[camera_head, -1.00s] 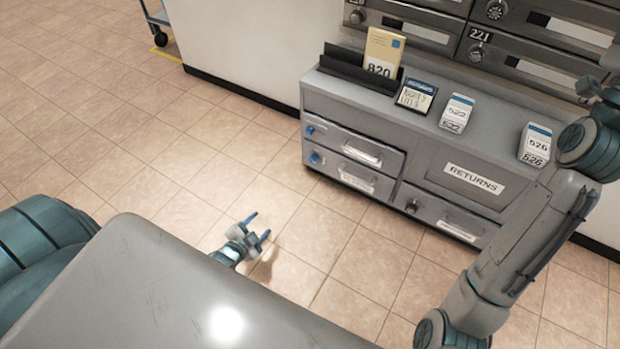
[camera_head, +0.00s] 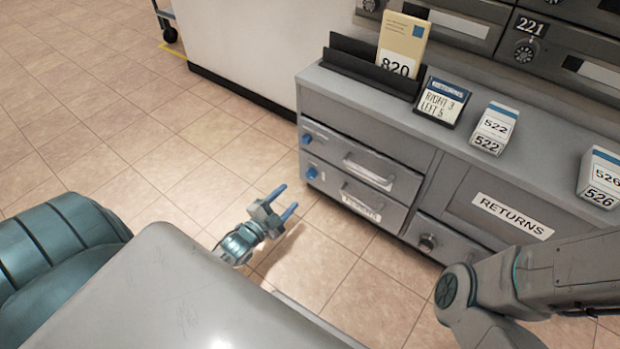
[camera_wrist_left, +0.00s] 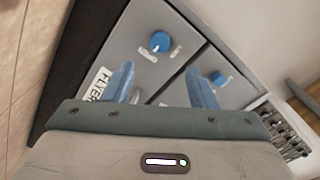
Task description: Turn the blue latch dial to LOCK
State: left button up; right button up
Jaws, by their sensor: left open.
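The grey cabinet (camera_head: 470,160) has two stacked drawers on its left. A blue dial (camera_head: 307,138) sits on the upper drawer and another blue dial (camera_head: 313,172) on the lower. My left gripper (camera_head: 287,199) is open and empty, in front of and left of the drawers, apart from both dials. In the left wrist view, a blue dial (camera_wrist_left: 160,42) shows beyond and between the open fingers (camera_wrist_left: 164,78). A second blue dial (camera_wrist_left: 218,78) shows by the right finger. The small dial lettering is unreadable. My right gripper is out of view.
The floor left of the drawers is clear. My right arm crosses before the cabinet's right side.

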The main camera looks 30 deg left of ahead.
aim_at(309, 176)
pick_arm(q)
jog(key=w+b, duration=0.1)
jog(key=w, duration=0.2)
jog(key=w+b, duration=0.1)
jog(key=w, duration=0.1)
jog(key=w+b, duration=0.1)
jog(key=w, duration=0.2)
jog(key=shift+w+d+b, duration=0.3)
jog(key=shift+b, duration=0.1)
jog(key=shift+w, duration=0.4)
jog(key=c, duration=1)
